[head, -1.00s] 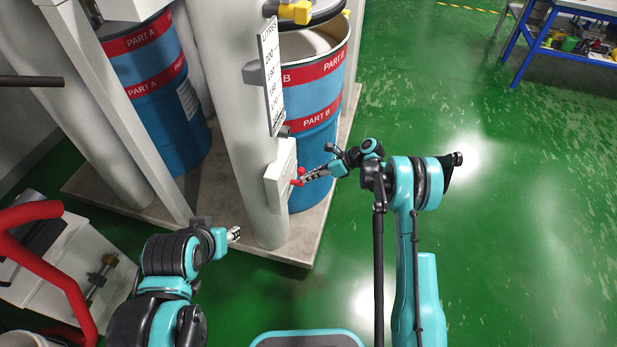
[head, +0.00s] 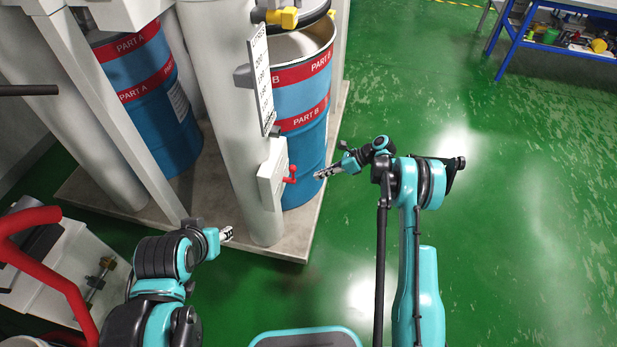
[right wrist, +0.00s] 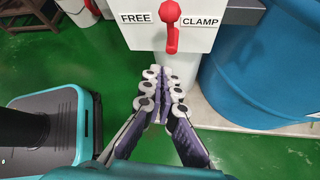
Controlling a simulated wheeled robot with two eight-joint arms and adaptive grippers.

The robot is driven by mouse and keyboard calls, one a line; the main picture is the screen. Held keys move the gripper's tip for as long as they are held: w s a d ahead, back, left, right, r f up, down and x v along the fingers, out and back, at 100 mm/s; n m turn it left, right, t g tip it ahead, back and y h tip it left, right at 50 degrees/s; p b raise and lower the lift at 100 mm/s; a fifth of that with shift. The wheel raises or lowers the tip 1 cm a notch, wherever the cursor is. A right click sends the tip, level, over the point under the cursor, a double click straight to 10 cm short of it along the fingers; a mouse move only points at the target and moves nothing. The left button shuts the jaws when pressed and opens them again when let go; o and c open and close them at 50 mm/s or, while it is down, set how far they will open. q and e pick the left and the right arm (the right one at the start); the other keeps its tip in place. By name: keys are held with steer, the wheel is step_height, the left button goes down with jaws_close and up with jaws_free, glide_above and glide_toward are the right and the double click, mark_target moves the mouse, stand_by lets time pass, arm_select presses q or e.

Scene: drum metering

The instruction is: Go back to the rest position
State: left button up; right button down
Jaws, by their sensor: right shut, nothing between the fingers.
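My right gripper (head: 322,174) is in front of the blue Part B drum, a little to the right of a red lever on a white box. It is shut with nothing in it and stands apart from the lever. In the right wrist view its fingers (right wrist: 162,92) lie together below the red lever (right wrist: 171,27), which sits between the labels FREE and CLAMP. The lever (head: 290,175) also shows in the head view. My left gripper (head: 228,234) is at the lower left, left of the white column's foot; its fingers are too small to tell their state.
The Part B drum (head: 301,100) and Part A drum (head: 150,100) stand on a pale plinth (head: 275,246) by thick white columns. A white cart with red rails (head: 60,265) is at the lower left. Green floor (head: 500,200) is open on the right; a blue bench (head: 560,40) is far right.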

steer(key=s+d+r+n+t+h, duration=0.1)
steer(key=s+r+n+h, duration=0.3)
steer(key=r, duration=0.8)
steer(key=s+d+r+n+t+h, duration=0.1)
steer(key=s+r+n, duration=0.45)
steer(key=r, duration=0.55)
steer(key=s+d+r+n+t+h, duration=0.1)
steer(key=s+d+n+t+h, duration=0.1)
steer(key=s+n, duration=0.5)
steer(key=s+d+r+n+t+h, duration=0.2)
steer(key=s+n, duration=0.4)
steer(key=s, duration=1.2)
steer(key=shift+d+n+h, duration=0.35)
steer(key=shift+d+h, duration=0.15)
steer(key=shift+h, duration=0.4)
